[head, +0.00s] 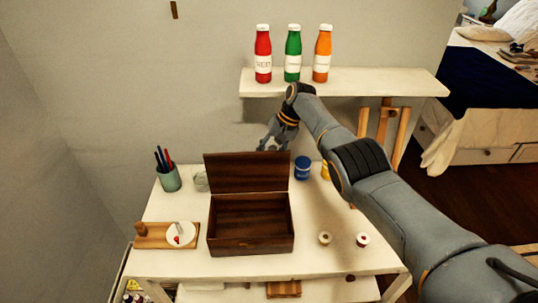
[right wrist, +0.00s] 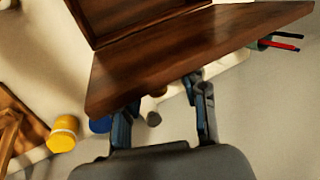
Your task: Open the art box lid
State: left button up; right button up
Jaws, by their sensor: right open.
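The dark wooden art box (head: 250,245) stands on the white table, its empty inside showing. Its lid (head: 245,172) is raised, nearly upright at the back edge. My right gripper (head: 274,142) is open just behind the lid's top edge, toward its right side. In the right wrist view the lid (right wrist: 180,55) spans the picture in front of my right gripper (right wrist: 163,96), whose two fingers are spread near the lid's edge. I cannot tell whether they touch it. My left gripper is not in view.
Left of the box are a pen cup (head: 169,178) and a wooden tray (head: 152,242) with a white dish. A blue jar (head: 302,168) and a yellow jar (head: 325,170) stand behind right. Above, a shelf (head: 390,82) holds three bottles. Two small spools lie right of the box.

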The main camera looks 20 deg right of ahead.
jog(key=shift+d+r, duration=0.15)
jog(key=v, duration=1.1)
jog(key=shift+r, duration=0.3)
jog(key=shift+s+f, duration=0.1)
